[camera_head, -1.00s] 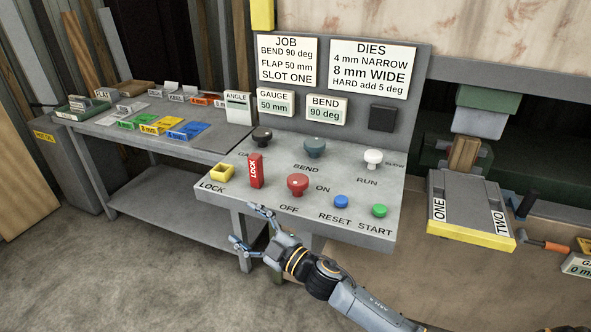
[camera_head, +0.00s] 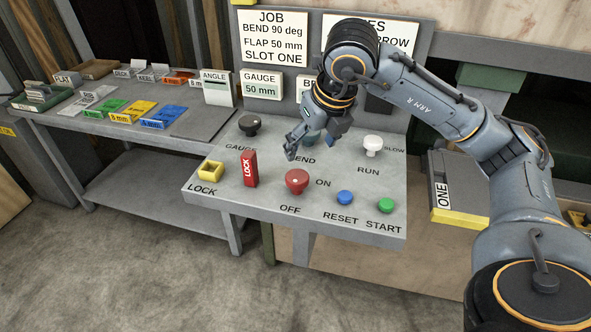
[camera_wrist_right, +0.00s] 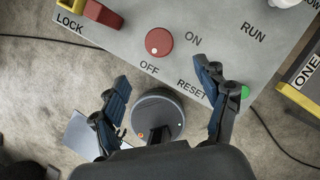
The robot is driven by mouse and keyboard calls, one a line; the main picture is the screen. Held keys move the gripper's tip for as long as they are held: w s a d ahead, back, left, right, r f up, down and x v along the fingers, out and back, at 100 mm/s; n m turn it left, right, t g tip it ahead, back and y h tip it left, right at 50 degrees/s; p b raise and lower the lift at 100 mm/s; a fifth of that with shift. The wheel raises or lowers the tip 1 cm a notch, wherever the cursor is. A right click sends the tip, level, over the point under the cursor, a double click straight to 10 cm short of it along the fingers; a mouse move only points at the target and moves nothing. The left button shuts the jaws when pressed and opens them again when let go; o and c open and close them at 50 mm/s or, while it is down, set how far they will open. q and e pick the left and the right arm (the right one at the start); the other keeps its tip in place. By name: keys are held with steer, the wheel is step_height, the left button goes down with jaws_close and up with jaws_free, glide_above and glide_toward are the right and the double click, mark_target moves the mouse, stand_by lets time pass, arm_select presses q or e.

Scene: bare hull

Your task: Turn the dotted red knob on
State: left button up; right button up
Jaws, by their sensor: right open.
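The dotted red knob (camera_head: 297,180) sits on the sloping grey panel (camera_head: 225,205), between the words ON and OFF. It also shows in the right wrist view (camera_wrist_right: 161,38), with its white dot on the side toward OFF. My right gripper (camera_head: 303,147) hangs over the panel, just behind and above the knob in the head view, and covers the knob over BEND. In the right wrist view its fingers (camera_wrist_right: 163,78) are spread and empty, with the knob beyond their tips and not touched. My left gripper is out of view.
A red LOCK piece (camera_head: 249,168) and a yellow square socket (camera_head: 210,170) are left of the knob. Blue RESET (camera_head: 345,197) and green START (camera_head: 386,205) buttons are at right. A black knob (camera_head: 250,125) and a white knob (camera_head: 371,145) stand behind.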

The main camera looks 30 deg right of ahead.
steer(key=p, duration=0.1)
glide_toward(298, 177)
steer(key=f, duration=0.1)
steer(key=p+x, duration=0.1)
steer(key=x, duration=0.6)
steer(key=shift+w+f+p, duration=0.1)
steer(key=shift+w+p, duration=0.2)
steer(key=shift+w+f, duration=0.15)
steer(key=shift+f, duration=0.3)
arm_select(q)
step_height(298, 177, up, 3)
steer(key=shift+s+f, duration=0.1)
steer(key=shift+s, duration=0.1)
arm_select(e)
steer(key=shift+c, duration=0.2)
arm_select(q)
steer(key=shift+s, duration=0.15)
arm_select(e)
steer(key=c, duration=1.1)
